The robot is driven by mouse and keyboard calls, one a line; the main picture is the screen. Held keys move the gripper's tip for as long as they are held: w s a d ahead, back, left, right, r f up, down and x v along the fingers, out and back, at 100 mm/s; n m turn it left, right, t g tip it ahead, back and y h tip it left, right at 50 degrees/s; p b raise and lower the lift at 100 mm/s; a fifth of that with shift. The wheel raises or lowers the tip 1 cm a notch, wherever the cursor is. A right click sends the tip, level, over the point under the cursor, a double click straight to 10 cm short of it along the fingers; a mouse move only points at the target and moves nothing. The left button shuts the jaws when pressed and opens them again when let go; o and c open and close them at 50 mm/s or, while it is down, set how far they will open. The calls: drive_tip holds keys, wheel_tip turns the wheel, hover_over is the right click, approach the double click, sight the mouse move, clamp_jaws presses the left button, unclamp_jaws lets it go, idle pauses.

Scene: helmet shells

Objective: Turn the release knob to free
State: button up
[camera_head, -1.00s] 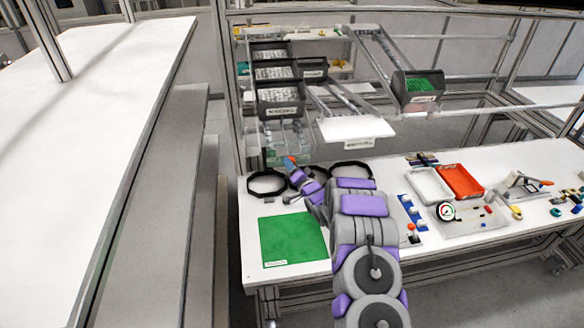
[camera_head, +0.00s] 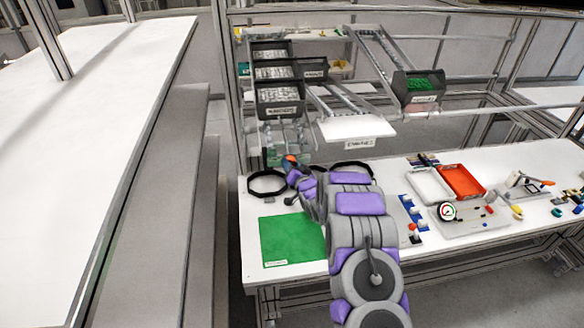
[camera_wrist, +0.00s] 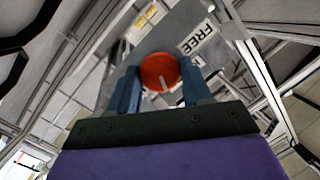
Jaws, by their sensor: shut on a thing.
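The release knob (camera_wrist: 160,74) is a round orange-red knob with a pale pointer line, seen close up in the wrist view. It sits on a grey plate with a white label reading FREE (camera_wrist: 196,39) at its upper right. The pale line lies toward the knob's lower edge, not toward the label. My gripper (camera_wrist: 160,88) has its two blue fingers on either side of the knob, shut on it. In the head view the knob (camera_head: 291,159) is a small orange spot at the end of my arm, mostly hidden by it.
Black rings (camera_head: 266,184) lie on the white table around my arm. A green mat (camera_head: 290,240) lies in front. White and red trays (camera_head: 461,181) and a gauge fixture (camera_head: 447,211) stand to the right. A rack with grey bins (camera_head: 278,95) and a sloping white shelf stands behind.

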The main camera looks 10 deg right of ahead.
drive_tip(key=n+h, duration=0.4)
drive_tip(key=n, duration=0.1)
drive_tip(key=a+n+h, duration=0.1)
drive_tip(key=n+h, duration=0.1)
drive_tip(key=n, duration=0.1)
drive_tip(key=shift+f+p, duration=0.1)
drive_tip(key=shift+p, duration=0.25)
idle(1.1)
drive_tip(key=shift+f+n, duration=0.1)
drive_tip(key=shift+n, duration=0.4)
idle(0.4)
drive_tip(key=o, duration=1.1)
drive_tip(key=shift+c, duration=0.2)
drive_tip(key=s+a+r, duration=0.1)
drive_tip(key=s, duration=0.7)
drive_tip(key=s+a+p, duration=0.1)
drive_tip(key=s+a, duration=0.1)
drive_tip(key=s, duration=0.7)
drive_tip(key=shift+a+r, duration=0.3)
drive_tip(key=shift+r, duration=0.05)
